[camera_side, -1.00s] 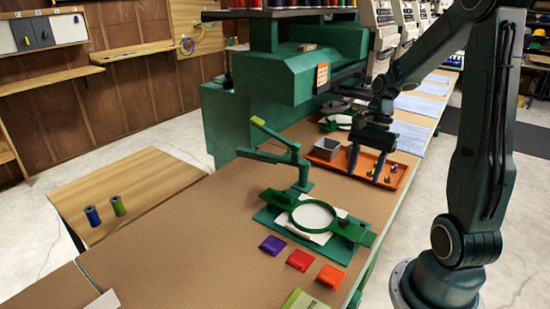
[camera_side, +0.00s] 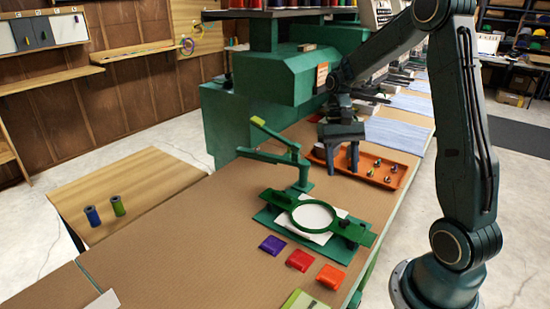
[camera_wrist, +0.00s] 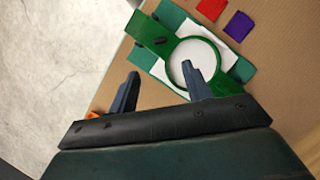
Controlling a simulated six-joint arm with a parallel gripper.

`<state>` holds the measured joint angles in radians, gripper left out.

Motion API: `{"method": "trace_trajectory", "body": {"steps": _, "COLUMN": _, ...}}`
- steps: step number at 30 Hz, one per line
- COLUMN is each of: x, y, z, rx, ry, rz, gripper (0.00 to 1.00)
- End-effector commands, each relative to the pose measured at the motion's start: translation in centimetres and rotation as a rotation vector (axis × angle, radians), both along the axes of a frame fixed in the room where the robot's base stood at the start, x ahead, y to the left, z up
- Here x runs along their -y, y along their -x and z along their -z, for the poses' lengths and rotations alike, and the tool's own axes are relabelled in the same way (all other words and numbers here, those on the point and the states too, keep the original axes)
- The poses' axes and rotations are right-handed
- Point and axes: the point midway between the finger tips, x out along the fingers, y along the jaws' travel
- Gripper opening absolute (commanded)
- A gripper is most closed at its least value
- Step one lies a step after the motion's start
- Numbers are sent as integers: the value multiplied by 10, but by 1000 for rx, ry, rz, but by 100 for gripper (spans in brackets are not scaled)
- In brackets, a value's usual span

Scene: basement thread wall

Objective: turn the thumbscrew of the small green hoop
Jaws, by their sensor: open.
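The small green hoop (camera_side: 341,231) lies on a green plate with white cloth inside its ring, near the table's front edge. In the wrist view the hoop (camera_wrist: 172,45) is upper right of centre. A small dark knob (camera_wrist: 160,41) sits on its flat end and may be the thumbscrew; its shape is too small to tell. My gripper (camera_side: 342,160) is open and empty, fingers pointing down over the orange tray, behind the hoop and apart from it. In the wrist view the fingers of my gripper (camera_wrist: 160,75) are spread, the right one overlapping the ring's edge in the picture.
The orange tray (camera_side: 395,180) holds several small parts. Purple (camera_side: 272,244), red (camera_side: 300,260) and orange (camera_side: 330,277) pads lie in front.

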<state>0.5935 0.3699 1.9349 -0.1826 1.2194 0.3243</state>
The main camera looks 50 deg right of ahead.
Motion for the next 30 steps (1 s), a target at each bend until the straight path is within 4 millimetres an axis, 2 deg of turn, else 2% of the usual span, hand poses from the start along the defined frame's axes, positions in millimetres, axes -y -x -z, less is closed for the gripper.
{"method": "trace_trajectory", "body": {"steps": 8, "x": -7, "y": 7, "z": 23, "rx": -3, "ry": -2, "rz": -1, "gripper": 49}}
{"method": "trace_trajectory", "body": {"steps": 24, "x": -28, "y": 30, "z": 97, "rx": -4, "ry": -2, "rz": 1, "gripper": 49}}
{"method": "trace_trajectory", "body": {"steps": 30, "x": -33, "y": 36, "z": 116, "rx": -2, "ry": 0, "rz": 1, "gripper": 49}}
